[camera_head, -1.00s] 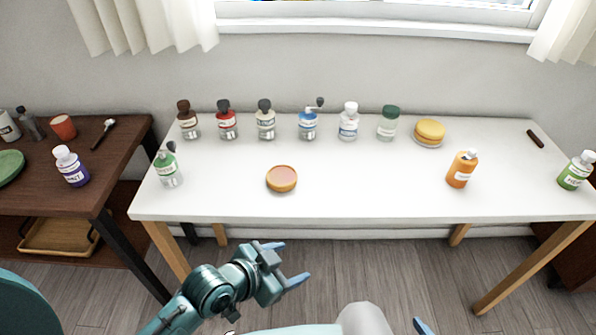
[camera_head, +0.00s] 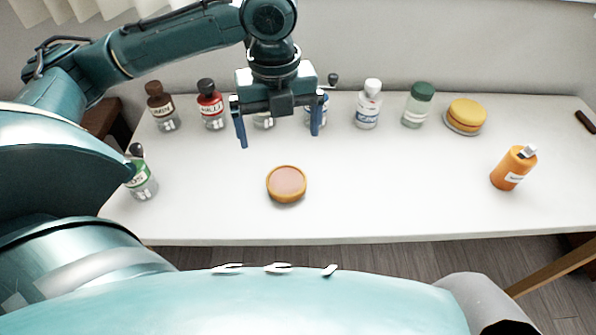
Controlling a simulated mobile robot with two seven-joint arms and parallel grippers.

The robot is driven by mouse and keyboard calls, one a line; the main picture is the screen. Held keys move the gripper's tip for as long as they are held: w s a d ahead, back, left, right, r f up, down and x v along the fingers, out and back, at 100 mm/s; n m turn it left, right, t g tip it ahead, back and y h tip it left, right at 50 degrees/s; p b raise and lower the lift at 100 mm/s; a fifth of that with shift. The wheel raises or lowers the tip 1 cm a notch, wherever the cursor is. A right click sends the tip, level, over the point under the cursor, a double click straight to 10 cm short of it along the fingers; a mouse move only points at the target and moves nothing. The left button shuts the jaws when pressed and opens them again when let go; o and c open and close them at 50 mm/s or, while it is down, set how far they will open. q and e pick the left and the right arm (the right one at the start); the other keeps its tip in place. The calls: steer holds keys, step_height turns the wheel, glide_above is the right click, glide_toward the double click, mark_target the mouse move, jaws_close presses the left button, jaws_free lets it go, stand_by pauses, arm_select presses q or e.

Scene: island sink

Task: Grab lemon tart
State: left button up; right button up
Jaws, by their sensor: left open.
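The tart (camera_head: 286,184) is a round piece with a golden-brown crust and a pinkish top. It lies alone on the white table (camera_head: 390,200), left of the middle. My left gripper (camera_head: 281,140) is open and empty, with its blue fingers pointing down. In the picture it shows just above and behind the tart, apart from it; its exact height over the table is hard to tell. My right gripper is not in view.
A row of bottles stands along the back, including a red-labelled one (camera_head: 211,105), a white one (camera_head: 368,104) and a green-capped jar (camera_head: 418,105). A yellow round stack (camera_head: 466,116) and an orange bottle (camera_head: 514,167) stand right. A green-labelled bottle (camera_head: 142,178) stands left.

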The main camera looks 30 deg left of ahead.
arm_select(q)
steer(key=b, duration=0.1)
glide_above(287, 176)
steer(key=s, duration=0.1)
steer(key=f, duration=0.6)
steer(key=shift+s+a+f, duration=0.15)
steer(key=shift+s+f, duration=0.05)
steer(key=shift+f, duration=0.9)
steer(key=f, duration=0.1)
steer(key=f+b, duration=0.1)
steer(key=f, duration=0.2)
steer(key=shift+w+d+f, duration=0.2)
steer(key=shift+d+f, duration=0.2)
steer(key=c, duration=1.1)
steer(key=shift+r, duration=0.1)
